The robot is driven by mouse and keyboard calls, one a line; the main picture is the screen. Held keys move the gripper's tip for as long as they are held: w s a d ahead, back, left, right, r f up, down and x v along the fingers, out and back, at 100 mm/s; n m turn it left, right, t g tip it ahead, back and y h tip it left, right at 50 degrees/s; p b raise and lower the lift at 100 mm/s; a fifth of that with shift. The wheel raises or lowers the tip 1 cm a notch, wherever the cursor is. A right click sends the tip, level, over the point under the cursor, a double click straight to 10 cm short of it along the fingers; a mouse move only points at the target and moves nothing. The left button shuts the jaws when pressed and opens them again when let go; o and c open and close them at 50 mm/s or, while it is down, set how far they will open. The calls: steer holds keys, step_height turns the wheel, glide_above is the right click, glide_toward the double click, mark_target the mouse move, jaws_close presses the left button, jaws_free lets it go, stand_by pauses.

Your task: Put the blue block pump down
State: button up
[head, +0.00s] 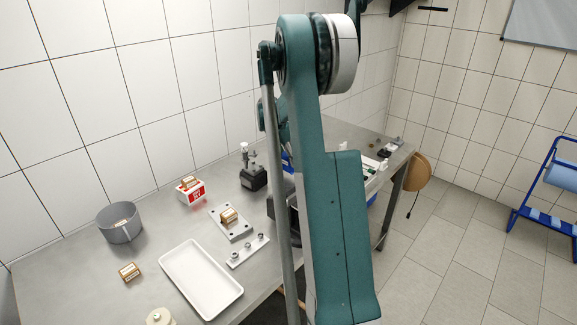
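My arm fills the middle of the head view and hides a strip of the bench behind it. My gripper cannot be made out; it seems to be hidden behind the arm. A small blue patch (287,160) shows just left of the arm link, which may be part of the blue block pump. Most of it is covered, so I cannot tell whether it is held or resting on something.
The grey bench (85,270) carries a white tray (201,281), a grey round bin (120,223), a red-and-white box (190,192), a dark block with a silver top (253,177) and a plate (231,222). Bare bench shows around the tray.

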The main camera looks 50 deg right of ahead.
steer(key=shift+f, duration=0.2)
steer(key=shift+f, duration=1.8)
steer(key=shift+f+b, duration=0.1)
steer(key=shift+b, duration=0.2)
steer(key=o, duration=1.3)
steer(key=shift+c, duration=0.2)
steer(key=p+v, duration=0.1)
steer(key=v, duration=1.1)
steer(key=shift+a, duration=0.1)
